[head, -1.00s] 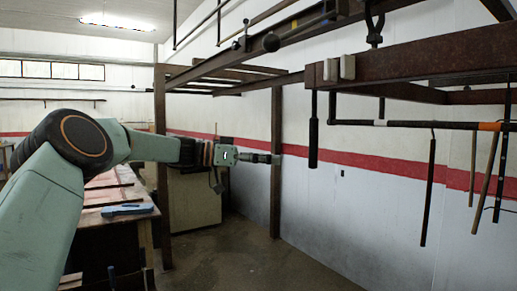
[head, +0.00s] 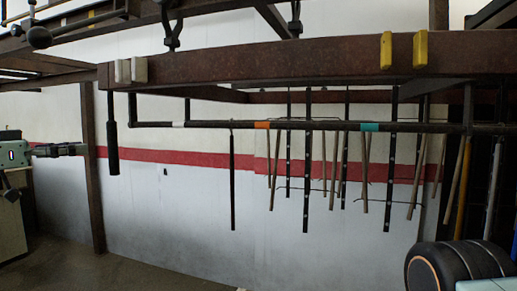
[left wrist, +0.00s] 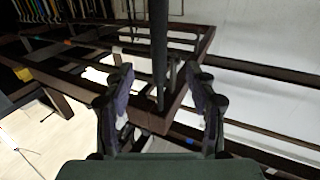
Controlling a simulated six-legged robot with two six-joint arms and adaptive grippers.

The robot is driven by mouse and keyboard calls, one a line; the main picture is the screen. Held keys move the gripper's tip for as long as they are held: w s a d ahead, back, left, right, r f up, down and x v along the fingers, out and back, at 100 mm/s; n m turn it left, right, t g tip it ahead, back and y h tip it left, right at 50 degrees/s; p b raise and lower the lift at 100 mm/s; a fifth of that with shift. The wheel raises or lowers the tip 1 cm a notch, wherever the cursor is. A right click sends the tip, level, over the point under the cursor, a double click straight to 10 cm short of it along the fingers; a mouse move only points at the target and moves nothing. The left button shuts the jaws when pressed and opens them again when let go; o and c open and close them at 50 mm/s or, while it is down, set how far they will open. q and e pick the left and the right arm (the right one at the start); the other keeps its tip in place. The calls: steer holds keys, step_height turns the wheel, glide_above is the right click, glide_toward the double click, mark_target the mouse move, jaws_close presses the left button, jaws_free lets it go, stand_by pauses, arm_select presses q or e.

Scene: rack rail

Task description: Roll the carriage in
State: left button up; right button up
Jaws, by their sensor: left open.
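A dark pipe rail (head: 300,126) with white, orange and teal bands runs below a brown beam (head: 260,65) in the head view. A black handle-like bar (head: 112,147) hangs upright near the rail's left end. I cannot tell for certain which part is the carriage. My left gripper (head: 80,149) shows at the left edge, to the left of the black bar. In the left wrist view, the left gripper (left wrist: 160,72) is open. A dark upright bar (left wrist: 159,35) appears between its fingers; contact cannot be told. My right gripper is out of view.
Several dark and wooden rods (head: 307,180) hang below the rail toward the right. Two white blocks (head: 140,70) and two yellow blocks (head: 420,48) sit on the beam. A brown post (head: 92,170) stands at left. The floor (head: 120,272) at lower left looks clear.

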mark_target(111, 146)
arm_select(q)
steer(key=p+x, duration=0.2)
steer(key=x, duration=0.6)
steer(key=shift+w+d+f, duration=0.15)
steer(key=shift+w, duration=0.2)
steer(key=shift+s, duration=0.1)
steer(key=shift+c, duration=0.2)
steer(key=shift+d, duration=0.1)
steer(key=shift+c, duration=0.7)
steer(key=c, duration=0.6)
steer(key=shift+r, duration=0.2)
steer(key=c, duration=0.3)
jaws_close()
